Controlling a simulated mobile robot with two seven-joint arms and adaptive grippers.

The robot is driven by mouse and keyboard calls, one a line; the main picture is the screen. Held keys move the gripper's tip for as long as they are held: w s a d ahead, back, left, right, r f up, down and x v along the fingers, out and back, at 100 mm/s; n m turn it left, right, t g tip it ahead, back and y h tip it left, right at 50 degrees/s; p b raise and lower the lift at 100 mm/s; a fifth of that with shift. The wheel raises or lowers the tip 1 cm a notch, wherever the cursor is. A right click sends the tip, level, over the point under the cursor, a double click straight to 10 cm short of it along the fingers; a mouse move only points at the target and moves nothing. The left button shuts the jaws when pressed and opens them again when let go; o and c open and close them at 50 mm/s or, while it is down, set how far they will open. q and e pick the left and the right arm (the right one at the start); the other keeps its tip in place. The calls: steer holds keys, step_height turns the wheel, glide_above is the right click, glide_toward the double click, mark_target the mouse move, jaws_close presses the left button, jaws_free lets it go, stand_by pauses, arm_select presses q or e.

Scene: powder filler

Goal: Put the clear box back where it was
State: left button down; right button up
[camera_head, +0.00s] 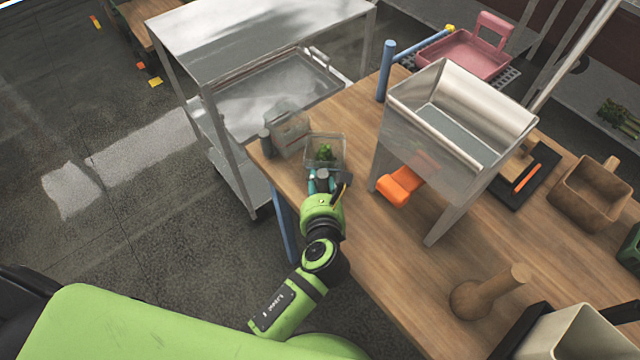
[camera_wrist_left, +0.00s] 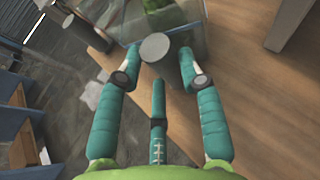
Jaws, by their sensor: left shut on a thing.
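The clear box (camera_head: 341,150) is a small see-through container with a green leafy thing (camera_head: 324,152) inside. It is at the left end of the wooden table, just right of a grey box-shaped holder. My left gripper (camera_head: 322,178) reaches it from the near side and is shut on it. In the left wrist view, the clear box (camera_wrist_left: 190,22) is at the top, partly cut off. The teal fingers (camera_wrist_left: 157,62) close around a round grey knob (camera_wrist_left: 155,47) at its near side. I cannot tell whether the box touches the table. My right gripper is not in view.
A metal hopper (camera_head: 455,165) with an orange part (camera_head: 400,186) stands right of the box. The grey holder (camera_head: 290,132) is close on the left. A steel cart (camera_head: 250,35) stands behind. A wooden pestle-like piece (camera_head: 485,292) is nearer; bare table (camera_head: 395,260) lies between.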

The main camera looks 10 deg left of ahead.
arm_select(q)
steer(key=c, duration=0.8)
jaws_free()
steer(key=shift+f, duration=0.1)
steer(key=shift+r, duration=0.2)
steer(key=shift+b+v, duration=0.8)
steer(key=shift+v, duration=5.2)
steer(key=shift+f, duration=0.1)
